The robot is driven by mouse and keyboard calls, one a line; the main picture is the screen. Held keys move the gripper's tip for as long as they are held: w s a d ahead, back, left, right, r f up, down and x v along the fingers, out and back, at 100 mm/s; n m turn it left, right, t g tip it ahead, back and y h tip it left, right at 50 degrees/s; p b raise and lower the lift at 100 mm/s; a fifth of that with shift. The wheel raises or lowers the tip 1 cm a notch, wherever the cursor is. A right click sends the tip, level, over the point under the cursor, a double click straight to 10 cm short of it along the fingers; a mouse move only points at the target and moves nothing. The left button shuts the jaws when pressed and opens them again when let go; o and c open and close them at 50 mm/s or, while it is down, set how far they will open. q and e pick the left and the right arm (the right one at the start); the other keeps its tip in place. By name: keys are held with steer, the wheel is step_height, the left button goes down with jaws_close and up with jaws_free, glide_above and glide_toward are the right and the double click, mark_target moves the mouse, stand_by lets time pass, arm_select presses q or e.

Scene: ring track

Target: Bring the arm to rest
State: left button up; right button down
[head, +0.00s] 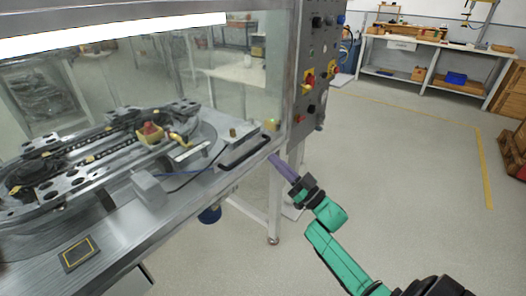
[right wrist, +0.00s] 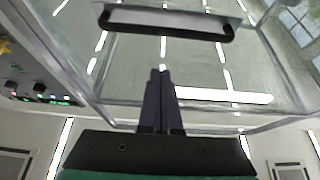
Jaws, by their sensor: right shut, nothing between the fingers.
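My right arm, green and black, comes in from the lower right of the head view. My right gripper (head: 279,163) has purple fingers and points up and left toward the front edge of the machine, close to a black handle (head: 243,151). In the right wrist view the two fingers (right wrist: 161,76) lie together with nothing between them. A black handle (right wrist: 166,22) shows ahead of the fingertips; a gap shows between them in that picture. I cannot tell from the head view whether the fingers touch the machine. My left gripper is not in view.
The ring track (head: 100,150) lies on the machine's metal table behind a clear panel. A control column (head: 311,75) with buttons stands right of the handle. A grey box (head: 152,187) and a dark plate (head: 79,253) are on the table. The floor (head: 410,180) to the right is clear.

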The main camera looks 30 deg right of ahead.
steer(key=shift+s+d+f, duration=0.15)
steer(key=shift+s, duration=0.35)
steer(key=s+d+f+m+g+h+p, duration=0.15)
steer(key=s+f+g+h, duration=0.25)
steer(key=f, duration=1.2)
steer(key=s+f+m+g+h+p, duration=0.3)
steer(key=f+g+h, duration=0.2)
steer(key=f, duration=1)
steer(key=s+a+f+n+g+p, duration=0.1)
steer(key=s+f+g, duration=0.3)
steer(key=s, duration=0.6)
steer(key=s+a+f+g+p, duration=0.1)
steer(key=s+a+f+g, duration=0.2)
steer(key=s+f, duration=0.5)
steer(key=s+a+f+n+g+p, duration=0.1)
steer(key=s+a+f+g, duration=0.3)
steer(key=s, duration=1)
step_height(320, 180, down, 2)
steer(key=shift+s+a+n+g+p, duration=0.15)
steer(key=shift+s+n+g+p, duration=0.05)
steer(key=shift+n+g+p, duration=0.15)
